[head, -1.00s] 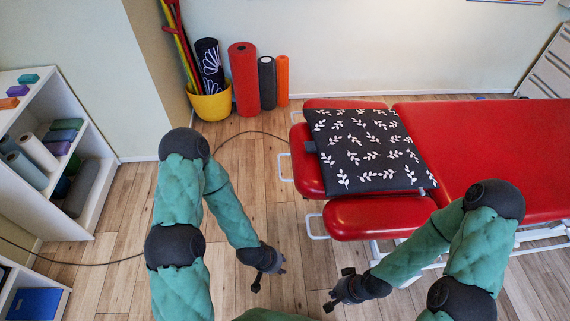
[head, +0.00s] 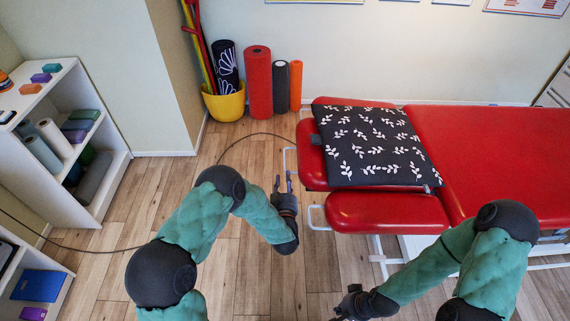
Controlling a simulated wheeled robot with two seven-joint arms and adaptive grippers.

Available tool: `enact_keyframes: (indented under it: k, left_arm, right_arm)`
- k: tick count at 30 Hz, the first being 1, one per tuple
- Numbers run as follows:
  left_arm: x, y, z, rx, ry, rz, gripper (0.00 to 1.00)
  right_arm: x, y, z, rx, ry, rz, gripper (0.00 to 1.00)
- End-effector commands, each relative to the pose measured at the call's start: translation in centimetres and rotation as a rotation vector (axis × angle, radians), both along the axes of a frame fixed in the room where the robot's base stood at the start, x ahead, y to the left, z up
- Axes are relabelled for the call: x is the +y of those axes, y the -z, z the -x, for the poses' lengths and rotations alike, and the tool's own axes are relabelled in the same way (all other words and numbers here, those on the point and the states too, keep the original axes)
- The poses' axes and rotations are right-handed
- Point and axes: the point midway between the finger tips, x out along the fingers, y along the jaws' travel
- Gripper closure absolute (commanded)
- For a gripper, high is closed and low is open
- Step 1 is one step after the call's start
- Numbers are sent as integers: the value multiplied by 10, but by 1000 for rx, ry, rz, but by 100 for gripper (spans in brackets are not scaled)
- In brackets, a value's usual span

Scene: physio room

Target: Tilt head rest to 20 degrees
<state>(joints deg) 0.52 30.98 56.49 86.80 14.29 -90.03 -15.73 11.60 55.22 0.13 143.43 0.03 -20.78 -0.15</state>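The red head rest (head: 312,168) is at the left end of the treatment table and looks about flat. A black cushion with white leaves (head: 375,147) covers most of it. A white handle (head: 285,160) sticks out from its left edge. A second white handle (head: 312,219) sticks out by the red front side pad (head: 388,212). My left gripper (head: 283,181) is open and empty, with its fingertips close to the upper handle; I cannot tell whether they touch. My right gripper (head: 341,303) looks open and empty, low in front of the table.
The red table top (head: 500,150) extends to the right. A yellow bucket (head: 224,103) and upright rolls, including a red one (head: 258,85), stand by the back wall. A white shelf (head: 120,150) is at the left. The wooden floor between is clear except for a dark cable (head: 100,249).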

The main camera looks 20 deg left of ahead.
Motion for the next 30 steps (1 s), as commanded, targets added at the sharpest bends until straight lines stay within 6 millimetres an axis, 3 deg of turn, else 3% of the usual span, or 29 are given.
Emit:
enact_keyframes:
  k: [9, 15, 29, 30]
  left_arm:
    - [15, 3, -54, -1, 0, 1, 66]
    - [22, 3, -78, 2, 1, 1, 66]
    - [25, 1, -90, 4, 2, 1, 66]
    - [25, 1, -89, 4, 2, 1, 75]
  right_arm:
    - [0, 20, 0, 0, 0, 0, 100]
    - [0, 28, 0, 0, 0, 0, 100]
    - [0, 30, 0, 0, 0, 0, 100]
    - [0, 30, 0, 0, 0, 0, 100]
